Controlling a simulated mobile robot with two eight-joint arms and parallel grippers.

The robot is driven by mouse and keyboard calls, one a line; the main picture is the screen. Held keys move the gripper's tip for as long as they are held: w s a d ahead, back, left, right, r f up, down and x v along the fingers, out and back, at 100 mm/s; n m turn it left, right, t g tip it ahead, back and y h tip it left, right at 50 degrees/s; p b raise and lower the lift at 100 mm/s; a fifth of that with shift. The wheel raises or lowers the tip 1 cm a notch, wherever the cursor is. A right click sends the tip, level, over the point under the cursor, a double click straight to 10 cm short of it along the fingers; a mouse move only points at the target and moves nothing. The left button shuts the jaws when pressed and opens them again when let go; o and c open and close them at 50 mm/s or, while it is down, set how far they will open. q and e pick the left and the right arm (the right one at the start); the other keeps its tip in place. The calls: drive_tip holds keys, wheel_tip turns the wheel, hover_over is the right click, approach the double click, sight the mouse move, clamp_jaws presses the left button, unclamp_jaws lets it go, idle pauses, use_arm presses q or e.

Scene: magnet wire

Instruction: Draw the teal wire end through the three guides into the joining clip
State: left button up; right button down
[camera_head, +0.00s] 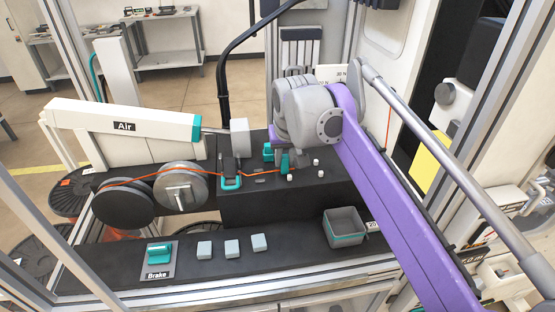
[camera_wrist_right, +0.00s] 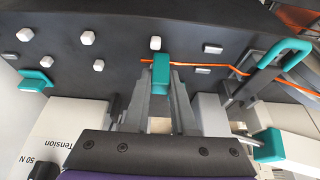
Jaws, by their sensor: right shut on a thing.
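My right gripper (camera_head: 300,158) is shut on the teal wire end (camera_head: 286,162) above the black bench top. In the right wrist view, the teal end (camera_wrist_right: 160,76) sits between the two grey fingers (camera_wrist_right: 166,92). The orange wire (camera_head: 257,174) runs left from it through an upright teal-based fitting (camera_head: 231,182) to the reels. White pegs (camera_head: 320,173) stand near the gripper; I cannot tell which parts are the three guides. A teal bracket (camera_wrist_right: 35,80) at the left of the wrist view may be the joining clip. My left gripper is not in view.
A dark reel (camera_head: 124,204) and a grey reel (camera_head: 180,187) stand left, below a white arm marked Air (camera_head: 125,126). On the front ledge are a teal Brake switch (camera_head: 159,253), three grey blocks (camera_head: 231,246) and an open bin (camera_head: 345,227). My purple arm crosses the right side.

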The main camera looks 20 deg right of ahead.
drive_tip(key=shift+s+d+b, duration=0.25)
drive_tip(key=shift+s+d, duration=0.15)
drive_tip(key=shift+d, duration=1.15)
drive_tip(key=shift+s+d+b, duration=0.2)
drive_tip(key=shift+s+d, duration=0.15)
drive_tip(key=shift+d, duration=1.25)
drive_tip(key=shift+s+d+b, duration=0.25)
drive_tip(key=shift+s+d, duration=0.15)
drive_tip(key=shift+d, duration=1.15)
drive_tip(key=shift+s+d+p, duration=0.5)
drive_tip(key=shift+d+p, duration=0.1)
drive_tip(key=shift+d, duration=1.55)
drive_tip(key=shift+s+d+p, duration=0.55)
drive_tip(key=shift+d, duration=1.6)
drive_tip(key=shift+s+d+p, duration=0.5)
drive_tip(key=shift+d+p, duration=0.1)
drive_tip(key=shift+d, duration=1.55)
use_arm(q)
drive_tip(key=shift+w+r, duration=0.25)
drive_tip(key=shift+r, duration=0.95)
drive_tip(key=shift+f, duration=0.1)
use_arm(e)
drive_tip(key=shift+f, duration=0.35)
drive_tip(key=c, duration=0.7)
unclamp_jaws()
drive_tip(key=shift+o, duration=0.2)
drive_tip(key=shift+r, duration=0.1)
